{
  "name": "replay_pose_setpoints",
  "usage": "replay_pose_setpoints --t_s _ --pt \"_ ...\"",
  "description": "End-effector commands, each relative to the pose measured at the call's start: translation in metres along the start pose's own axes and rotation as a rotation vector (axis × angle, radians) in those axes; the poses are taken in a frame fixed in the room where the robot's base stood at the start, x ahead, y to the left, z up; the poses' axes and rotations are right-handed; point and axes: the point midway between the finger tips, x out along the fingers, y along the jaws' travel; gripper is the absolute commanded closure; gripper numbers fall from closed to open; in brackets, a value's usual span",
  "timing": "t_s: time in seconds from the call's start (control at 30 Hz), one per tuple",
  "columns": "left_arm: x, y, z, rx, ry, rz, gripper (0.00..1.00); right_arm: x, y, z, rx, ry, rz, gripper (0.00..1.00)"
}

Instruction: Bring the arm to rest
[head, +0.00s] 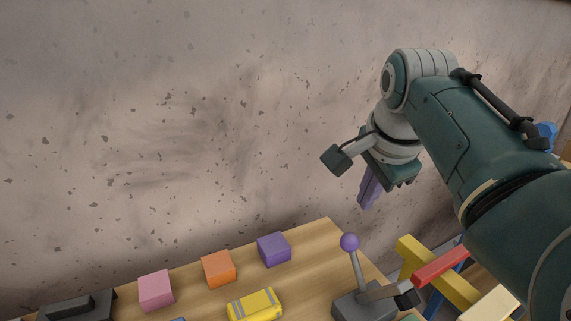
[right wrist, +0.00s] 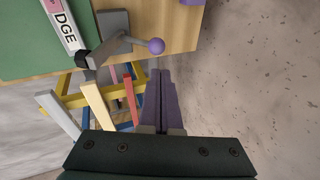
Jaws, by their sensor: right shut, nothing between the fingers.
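My right arm comes in from the right in the head view. Its gripper (head: 369,189) hangs with purple fingers pointing down, above and beyond the table's far right corner, and touches nothing. In the right wrist view the purple fingers (right wrist: 160,98) are together with nothing between them. My left gripper is in neither view.
A wooden table (head: 316,262) holds a purple block (head: 273,249), an orange block (head: 218,268), a pink block (head: 156,290), a yellow striped object (head: 254,305) and a purple-knobbed lever (head: 349,243). A coloured bar frame (head: 437,272) stands at right.

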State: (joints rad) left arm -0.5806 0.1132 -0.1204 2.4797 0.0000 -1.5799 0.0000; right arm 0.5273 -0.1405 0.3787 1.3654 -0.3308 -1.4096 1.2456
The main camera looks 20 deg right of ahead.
Motion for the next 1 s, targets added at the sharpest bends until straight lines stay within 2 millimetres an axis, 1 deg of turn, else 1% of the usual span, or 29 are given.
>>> replay_pose_setpoints --t_s 0.2,0.27,0.33,0.37,0.47,0.5,0.57,0.6,0.7,0.87,1.0 --pt "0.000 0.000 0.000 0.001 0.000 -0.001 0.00 0.001 0.002 -0.001 -0.008 0.003 0.001 1.00" --pt "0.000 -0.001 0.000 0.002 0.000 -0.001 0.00 0.001 0.008 -0.004 -0.039 0.012 0.003 1.00" --pt "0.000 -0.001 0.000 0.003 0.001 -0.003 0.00 0.003 0.024 -0.009 -0.123 0.032 0.009 1.00" --pt "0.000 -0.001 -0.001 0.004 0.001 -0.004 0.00 0.003 0.033 -0.011 -0.178 0.041 0.011 1.00" --pt "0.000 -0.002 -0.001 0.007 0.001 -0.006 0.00 -0.002 0.072 -0.014 -0.438 0.070 0.023 1.00" --pt "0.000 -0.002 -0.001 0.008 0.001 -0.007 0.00 -0.006 0.089 -0.012 -0.565 0.073 0.026 1.00" --pt "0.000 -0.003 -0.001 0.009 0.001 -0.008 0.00 -0.014 0.114 -0.004 -0.757 0.064 0.029 1.00" --pt "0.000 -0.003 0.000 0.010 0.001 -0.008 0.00 -0.020 0.128 0.002 -0.872 0.052 0.026 1.00" --pt "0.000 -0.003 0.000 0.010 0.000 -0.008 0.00 -0.035 0.160 0.020 -1.122 0.011 0.016 1.00" --pt "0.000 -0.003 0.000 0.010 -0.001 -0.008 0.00 -0.063 0.203 0.049 -1.443 -0.075 -0.025 1.00" --pt "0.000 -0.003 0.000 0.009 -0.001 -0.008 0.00 -0.091 0.237 0.074 -1.680 -0.164 -0.082 1.00"
